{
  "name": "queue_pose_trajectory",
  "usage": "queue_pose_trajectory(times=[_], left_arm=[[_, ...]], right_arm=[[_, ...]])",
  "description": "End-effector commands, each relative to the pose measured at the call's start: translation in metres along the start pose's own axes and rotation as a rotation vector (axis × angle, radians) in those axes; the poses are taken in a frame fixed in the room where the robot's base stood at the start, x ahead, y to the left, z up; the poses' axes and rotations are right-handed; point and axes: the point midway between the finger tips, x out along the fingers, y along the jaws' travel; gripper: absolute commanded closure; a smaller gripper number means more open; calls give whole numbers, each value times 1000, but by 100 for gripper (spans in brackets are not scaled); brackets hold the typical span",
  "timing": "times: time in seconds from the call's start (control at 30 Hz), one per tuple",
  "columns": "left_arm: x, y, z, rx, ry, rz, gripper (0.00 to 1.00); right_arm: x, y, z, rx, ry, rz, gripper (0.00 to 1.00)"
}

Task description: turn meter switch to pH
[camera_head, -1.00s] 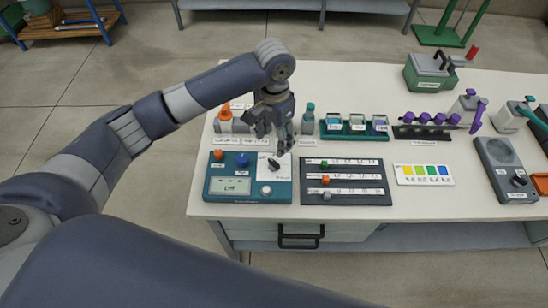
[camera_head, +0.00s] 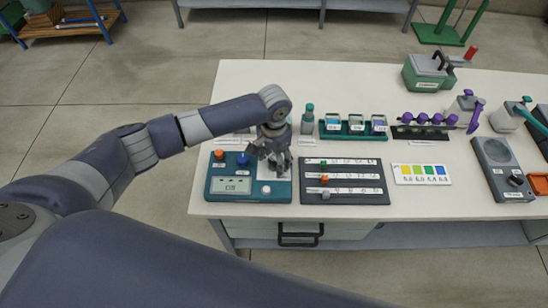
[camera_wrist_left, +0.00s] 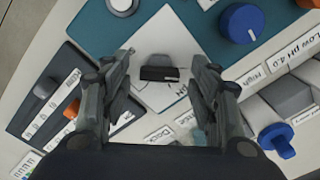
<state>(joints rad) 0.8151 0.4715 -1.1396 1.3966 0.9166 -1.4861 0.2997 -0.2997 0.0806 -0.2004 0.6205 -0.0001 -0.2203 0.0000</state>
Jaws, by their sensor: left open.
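The teal meter (camera_head: 221,195) lies at the table's front left, with a small display (camera_head: 237,185), an orange knob (camera_head: 218,154), a blue knob (camera_head: 243,159) and a white round knob (camera_head: 266,190). Its black switch (camera_wrist_left: 159,74) sits on a white plate (camera_wrist_left: 165,42) in the left wrist view. My left gripper (camera_head: 274,165) is over the meter's right part and hides the switch in the head view. In the left wrist view its open fingers (camera_wrist_left: 161,62) are on either side of the switch, with a gap at each side. My right gripper is not in view.
A dark panel (camera_head: 345,170) with three rows lies close to the right of the meter. A teal rack of jars (camera_head: 353,135), a bottle (camera_head: 307,124) and a purple-topped rack (camera_head: 422,132) stand behind. A colour chart (camera_head: 423,174) lies further right.

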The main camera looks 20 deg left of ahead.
Motion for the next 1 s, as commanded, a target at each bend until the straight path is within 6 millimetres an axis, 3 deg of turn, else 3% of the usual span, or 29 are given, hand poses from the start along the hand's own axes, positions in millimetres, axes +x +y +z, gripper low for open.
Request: queue_pose_trajectory(times=[0.1,0.3,0.67,1.0], left_arm=[[0,0,0,0,0,0,47],[0,0,0,0,0,1,89],[-1,0,0,32,0,1,89],[-3,1,0,243,-1,2,89]], right_arm=[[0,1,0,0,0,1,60],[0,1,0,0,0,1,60],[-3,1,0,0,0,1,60],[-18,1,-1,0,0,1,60]])
